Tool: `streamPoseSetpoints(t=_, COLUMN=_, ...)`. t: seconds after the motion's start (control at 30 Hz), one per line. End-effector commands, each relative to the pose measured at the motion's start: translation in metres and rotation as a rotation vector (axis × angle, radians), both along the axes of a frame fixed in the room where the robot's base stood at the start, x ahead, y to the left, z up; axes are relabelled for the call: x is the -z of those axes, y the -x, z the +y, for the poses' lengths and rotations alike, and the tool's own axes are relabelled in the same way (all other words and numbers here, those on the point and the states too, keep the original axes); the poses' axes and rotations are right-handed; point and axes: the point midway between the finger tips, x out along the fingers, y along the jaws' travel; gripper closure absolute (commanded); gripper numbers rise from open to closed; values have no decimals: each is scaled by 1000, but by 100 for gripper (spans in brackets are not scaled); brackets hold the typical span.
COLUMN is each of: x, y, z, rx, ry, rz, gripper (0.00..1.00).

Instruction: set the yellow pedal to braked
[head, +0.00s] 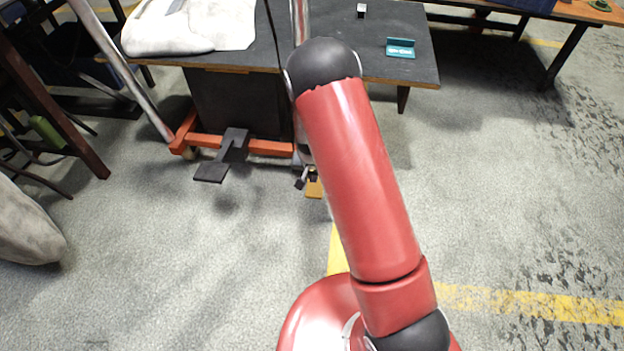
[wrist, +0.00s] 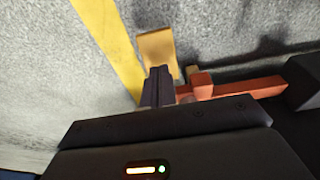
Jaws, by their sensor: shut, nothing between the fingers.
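The yellow pedal (head: 314,189) shows low by the front of the orange-red cart frame, partly hidden behind my red arm in the head view. In the wrist view its flat yellow pad (wrist: 157,44) lies just beyond my fingertips, with a stem running back toward the frame. My gripper (wrist: 158,70) is shut and empty, and its fingers overlap the near part of the pedal in the picture. In the head view my gripper (head: 302,181) is a small dark shape beside the pedal. I cannot tell whether the fingers touch it.
A dark grey pedal (head: 211,172) sits on the left of the orange-red frame (head: 268,147). A black table (head: 400,60) holds a teal bracket (head: 400,48) and a pale sack (head: 190,28). Open floor with yellow lines (head: 530,304) lies to the right.

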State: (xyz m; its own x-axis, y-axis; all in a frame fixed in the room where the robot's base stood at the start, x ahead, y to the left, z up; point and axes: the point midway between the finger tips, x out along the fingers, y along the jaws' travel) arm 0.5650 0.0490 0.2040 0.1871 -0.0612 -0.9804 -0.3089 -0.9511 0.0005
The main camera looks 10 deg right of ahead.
Motion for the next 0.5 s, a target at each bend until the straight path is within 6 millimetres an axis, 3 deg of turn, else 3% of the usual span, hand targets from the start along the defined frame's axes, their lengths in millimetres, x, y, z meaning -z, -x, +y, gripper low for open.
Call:
streamPoseSetpoints(t=0.03, x=-21, y=-3, z=-3, rx=2, ry=0, rz=-3, gripper=100)
streamPoseSetpoints(t=0.3, x=-67, y=31, z=9, rx=0, ry=-1, rz=-3, gripper=100)
streamPoseSetpoints(t=0.5, x=-89, y=46, z=14, rx=-1, ry=0, rz=-1, gripper=100)
